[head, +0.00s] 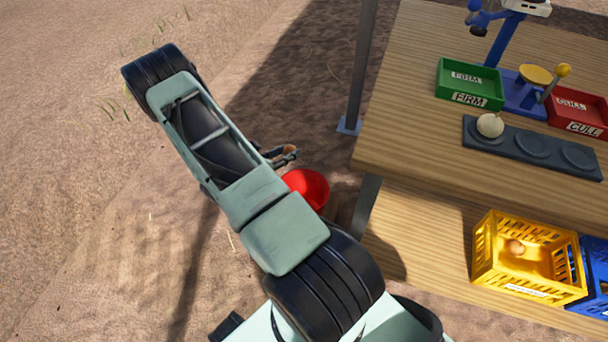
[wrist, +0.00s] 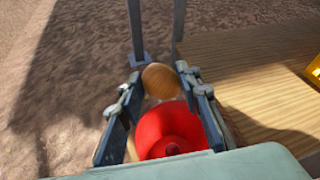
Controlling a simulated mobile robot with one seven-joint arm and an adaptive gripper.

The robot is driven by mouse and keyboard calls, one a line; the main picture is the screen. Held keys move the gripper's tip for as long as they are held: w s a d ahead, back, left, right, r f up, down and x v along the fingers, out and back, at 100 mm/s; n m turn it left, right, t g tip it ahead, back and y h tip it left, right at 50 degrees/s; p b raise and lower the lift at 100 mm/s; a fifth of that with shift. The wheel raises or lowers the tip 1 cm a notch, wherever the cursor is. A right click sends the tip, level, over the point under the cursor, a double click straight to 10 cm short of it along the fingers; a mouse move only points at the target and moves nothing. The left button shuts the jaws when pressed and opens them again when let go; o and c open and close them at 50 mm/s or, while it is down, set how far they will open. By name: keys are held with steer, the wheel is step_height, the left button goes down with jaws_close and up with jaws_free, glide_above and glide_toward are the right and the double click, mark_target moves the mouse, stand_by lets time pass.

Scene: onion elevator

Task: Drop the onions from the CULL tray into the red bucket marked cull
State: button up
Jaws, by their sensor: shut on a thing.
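My gripper (wrist: 164,88) is shut on a brown onion (wrist: 160,80), held between the two fingertips. In the wrist view the red bucket (wrist: 158,128) shows below and behind the onion, between the fingers. In the head view the gripper (head: 287,156) is partly hidden by my arm, with the onion (head: 290,149) at its tip, and the red bucket (head: 310,186) stands on the ground beside the table. The bucket's marking is out of sight. The red CULL tray (head: 577,127) is on the table at the right, and I see no onion in its visible part.
The wooden table (head: 410,130) has a leg post (head: 362,70) near the bucket. A green FIRM tray (head: 468,98) and a dark slab with a white onion (head: 490,125) are on top. A yellow crate (head: 485,255) holding an onion and a blue crate (head: 597,270) are on the lower shelf.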

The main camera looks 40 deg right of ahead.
steer(key=s+d+f+b, duration=0.2)
steer(key=f+b, duration=0.1)
steer(key=f, duration=0.3)
steer(key=s+d+f+g+b, duration=0.1)
steer(key=s+d+f+b, duration=0.1)
steer(key=f, duration=0.5)
steer(key=shift+f+m+b, duration=0.15)
steer(key=shift+m+b, duration=0.25)
steer(key=shift+b, duration=0.05)
steer(key=o, duration=1.2)
steer(key=shift+o, duration=0.2)
steer(key=shift+a, duration=0.15)
steer(key=v, duration=1.1)
steer(key=shift+a, duration=0.4)
steer(key=shift+r, duration=0.25)
